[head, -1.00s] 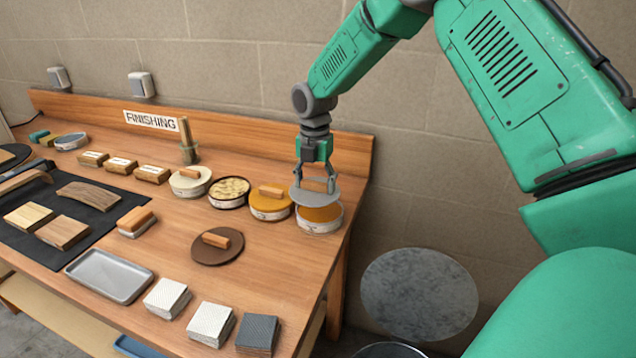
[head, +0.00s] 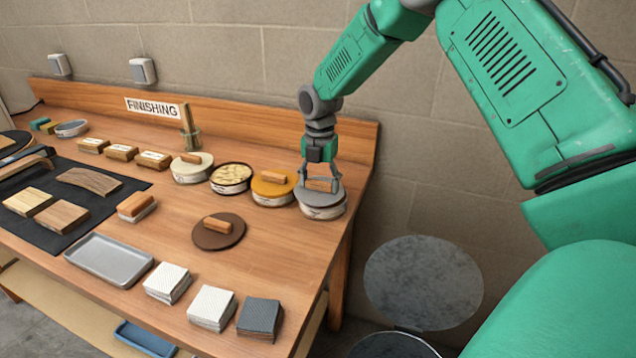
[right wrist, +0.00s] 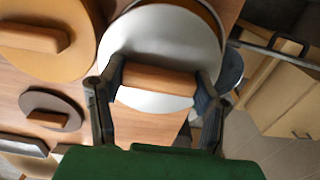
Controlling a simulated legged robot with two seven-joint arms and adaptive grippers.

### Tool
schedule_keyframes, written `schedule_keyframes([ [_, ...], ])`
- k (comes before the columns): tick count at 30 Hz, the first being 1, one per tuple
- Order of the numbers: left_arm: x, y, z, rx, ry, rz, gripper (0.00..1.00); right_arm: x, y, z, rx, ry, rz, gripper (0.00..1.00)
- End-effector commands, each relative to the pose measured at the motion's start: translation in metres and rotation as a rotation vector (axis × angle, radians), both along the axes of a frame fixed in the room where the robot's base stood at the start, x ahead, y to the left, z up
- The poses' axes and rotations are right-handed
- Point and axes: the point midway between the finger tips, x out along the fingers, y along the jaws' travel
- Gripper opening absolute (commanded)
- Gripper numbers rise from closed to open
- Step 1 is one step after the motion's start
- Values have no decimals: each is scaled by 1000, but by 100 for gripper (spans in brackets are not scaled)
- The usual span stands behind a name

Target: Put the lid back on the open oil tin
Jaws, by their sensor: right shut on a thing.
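My right gripper (head: 320,185) is shut on the wooden handle of a round grey lid (head: 318,198), at the right end of the bench. The lid lies level at the top of a short round tin (head: 322,214) and hides its amber contents. In the right wrist view the fingers (right wrist: 158,80) clasp the handle from both ends, and the lid (right wrist: 165,32) shows pale. A dark and brownish rim (right wrist: 216,14) peeks out past its upper right edge. I cannot tell whether the lid is fully seated. My left gripper is not in view.
An orange-lidded tin (head: 272,189) stands close on the left. Beyond it are an open tin with pale yellow contents (head: 231,178) and a cream-lidded tin (head: 191,169). A brown lid (head: 218,232) lies on the bench, with a grey tray (head: 110,259) and abrasive blocks in front.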

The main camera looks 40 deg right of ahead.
Motion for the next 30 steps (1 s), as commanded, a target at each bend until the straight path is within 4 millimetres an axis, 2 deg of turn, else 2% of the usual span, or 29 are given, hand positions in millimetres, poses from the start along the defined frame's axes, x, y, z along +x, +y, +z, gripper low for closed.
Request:
schedule_keyframes([
  [17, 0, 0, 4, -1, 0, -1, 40, -1, -3, 0, -5, 1, -2, 30],
  [30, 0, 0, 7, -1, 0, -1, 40, -1, -15, -4, 2, 0, -2, 30],
])
